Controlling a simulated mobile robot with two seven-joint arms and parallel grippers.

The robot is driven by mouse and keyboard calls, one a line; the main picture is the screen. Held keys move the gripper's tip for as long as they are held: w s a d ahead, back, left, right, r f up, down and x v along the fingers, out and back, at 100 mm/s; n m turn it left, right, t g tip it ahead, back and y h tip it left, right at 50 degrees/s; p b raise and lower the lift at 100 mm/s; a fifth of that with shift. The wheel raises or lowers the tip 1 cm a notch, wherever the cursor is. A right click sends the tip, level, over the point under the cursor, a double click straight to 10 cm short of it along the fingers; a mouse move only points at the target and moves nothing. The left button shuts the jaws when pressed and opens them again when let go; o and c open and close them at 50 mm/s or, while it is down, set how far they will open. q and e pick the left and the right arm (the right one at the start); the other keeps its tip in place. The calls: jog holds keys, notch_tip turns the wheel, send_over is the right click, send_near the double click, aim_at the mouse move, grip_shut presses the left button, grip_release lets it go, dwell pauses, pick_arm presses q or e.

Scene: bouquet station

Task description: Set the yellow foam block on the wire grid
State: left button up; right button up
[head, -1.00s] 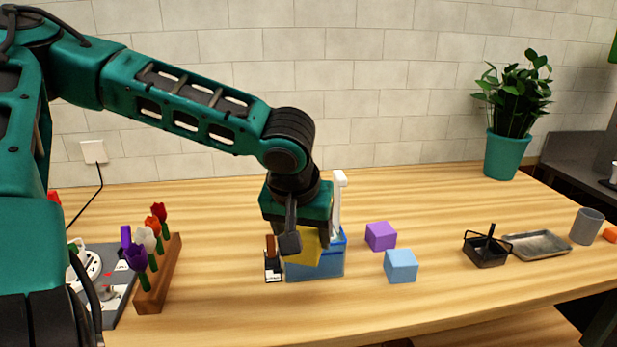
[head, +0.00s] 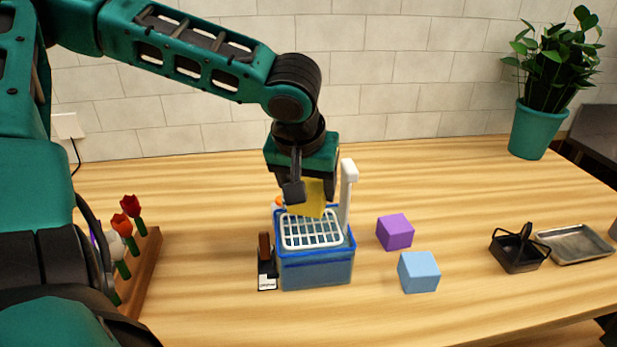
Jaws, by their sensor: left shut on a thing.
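My left gripper (head: 308,195) is shut on the yellow foam block (head: 310,199), which is tilted and partly hidden by a finger. The gripper holds it over the back part of the white wire grid (head: 311,231). I cannot tell whether the block touches the grid. The grid lies across the top of a blue bin (head: 317,270) on the table. My right gripper is not in view.
A white upright post (head: 347,196) stands at the bin's right back. A purple block (head: 395,232) and a light blue block (head: 419,272) sit to its right. A dark-handled tool (head: 266,262) is close at the left. A wooden flower rack (head: 143,272) stands further left.

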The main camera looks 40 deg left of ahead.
aim_at(307, 206)
pick_arm(q)
jog(key=shift+f, duration=0.15)
jog(key=shift+f+b, duration=1.75)
jog(key=shift+f, duration=0.15)
jog(key=o, duration=1.1)
jog(key=shift+o, duration=0.4)
jog(key=shift+s, duration=0.1)
